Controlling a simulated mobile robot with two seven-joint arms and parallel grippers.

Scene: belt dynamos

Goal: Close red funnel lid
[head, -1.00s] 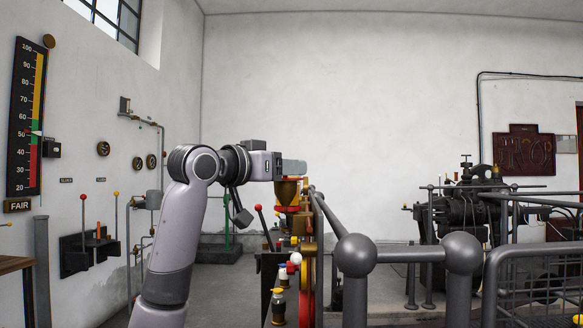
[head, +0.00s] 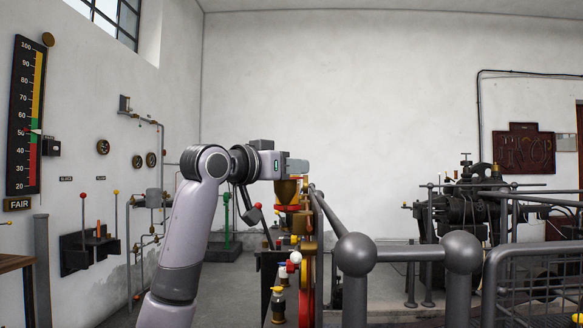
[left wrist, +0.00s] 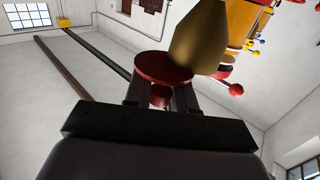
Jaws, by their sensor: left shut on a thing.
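The red lid (left wrist: 165,66) shows in the left wrist view as a round red disc beside the gold-coloured funnel (left wrist: 198,40). My left gripper (left wrist: 161,92) is shut on a small red part at the lid, seen between its two dark fingers. In the head view the funnel (head: 286,191) stands just below my left gripper (head: 299,166), with a red ring beneath it. The lid cannot be made out clearly in the head view. The exact angle of the lid to the funnel's mouth is hard to tell. My right gripper is not in view.
Grey railings with ball-topped posts (head: 356,255) stand right of the funnel machine. A lever with a red ball (head: 257,206) stands close below my left arm. Wall levers (head: 83,222) and a FAIR gauge (head: 25,115) are at left. A dark machine (head: 462,210) stands at right.

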